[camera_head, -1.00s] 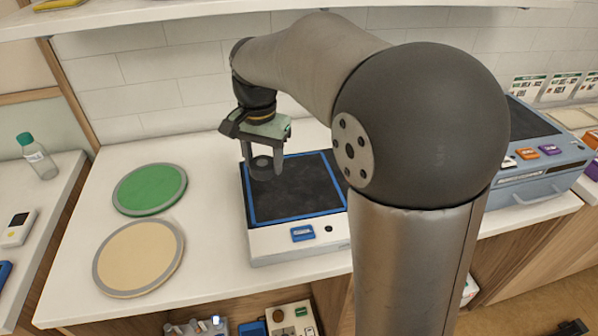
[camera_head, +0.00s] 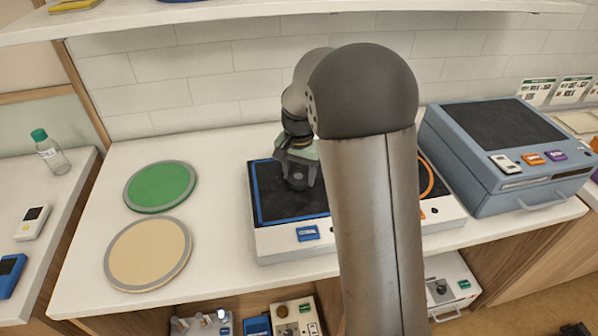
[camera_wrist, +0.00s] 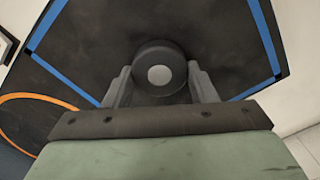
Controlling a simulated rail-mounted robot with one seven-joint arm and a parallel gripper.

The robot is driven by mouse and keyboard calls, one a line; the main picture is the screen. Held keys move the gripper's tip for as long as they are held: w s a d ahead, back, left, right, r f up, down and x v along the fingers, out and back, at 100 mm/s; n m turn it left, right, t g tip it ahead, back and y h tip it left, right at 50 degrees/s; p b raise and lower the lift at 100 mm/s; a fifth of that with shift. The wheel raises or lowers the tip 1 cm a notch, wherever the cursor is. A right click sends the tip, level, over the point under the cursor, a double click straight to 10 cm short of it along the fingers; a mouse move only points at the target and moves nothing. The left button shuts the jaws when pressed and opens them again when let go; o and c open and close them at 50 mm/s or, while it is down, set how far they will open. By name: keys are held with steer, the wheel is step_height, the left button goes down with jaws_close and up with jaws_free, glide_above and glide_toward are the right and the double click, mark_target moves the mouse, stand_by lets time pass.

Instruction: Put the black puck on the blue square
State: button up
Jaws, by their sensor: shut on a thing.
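The black puck (camera_wrist: 159,72) is a dark round piece with a pale grey dot on its top. My gripper (camera_wrist: 160,88) is shut on it, one finger on each side. In the head view my gripper (camera_head: 299,178) is over the right part of the blue square (camera_head: 258,204), a blue outline on a dark panel. The puck shows there as a dark shape between the fingers (camera_head: 298,181). In the wrist view the blue outline (camera_wrist: 48,27) runs around the puck. I cannot tell whether the puck touches the panel.
An orange outline (camera_head: 431,178) lies to the right on the same unit, partly behind my arm. Green (camera_head: 160,187) and tan (camera_head: 148,253) round mats lie to the left. A blue-grey case (camera_head: 500,150) stands at right. A shelf (camera_head: 300,18) runs above.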

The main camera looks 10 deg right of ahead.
mark_target(299, 176)
steer(key=shift+f, duration=0.1)
steer(key=o, duration=1.2)
steer(key=shift+c, duration=0.2)
step_height(299, 176, up, 12)
steer(key=s+f+n, duration=0.3)
steer(key=s+f, duration=0.1)
steer(key=s, duration=1)
steer(key=s+f+n, duration=0.4)
steer(key=s, duration=1)
steer(key=shift+a+f+b, duration=0.15)
steer(key=shift+a+b, duration=0.15)
steer(key=shift+a, duration=0.15)
